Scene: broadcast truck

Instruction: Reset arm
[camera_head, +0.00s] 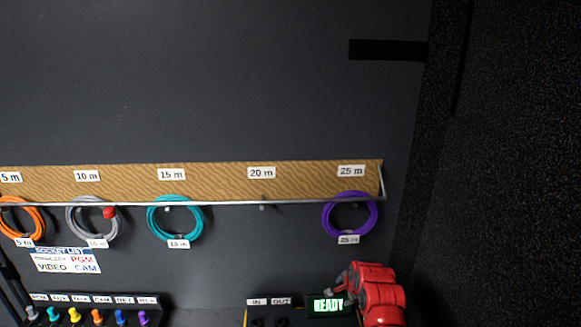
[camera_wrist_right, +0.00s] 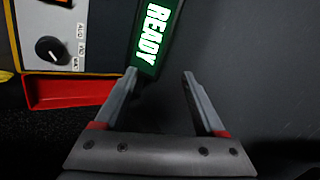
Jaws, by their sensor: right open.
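My right gripper (camera_wrist_right: 160,85) is open in the right wrist view, with two grey fingers spread apart and nothing between them. The lit green READY display (camera_wrist_right: 152,38) is just beyond the fingertips there. In the head view my red right arm comes in at the lower right, with the gripper (camera_head: 343,287) beside the READY display (camera_head: 328,305). I cannot tell whether it touches the display. My left gripper is not in view.
Coiled cables hang on a rail (camera_head: 230,203) under length labels: orange, grey, teal (camera_head: 151,222) and purple (camera_head: 326,217). The 20 m hook (camera_head: 262,207) is bare. Coloured connectors (camera_head: 98,318) line the lower left. A red tray (camera_wrist_right: 70,92) and a knob (camera_wrist_right: 50,49) show in the wrist view.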

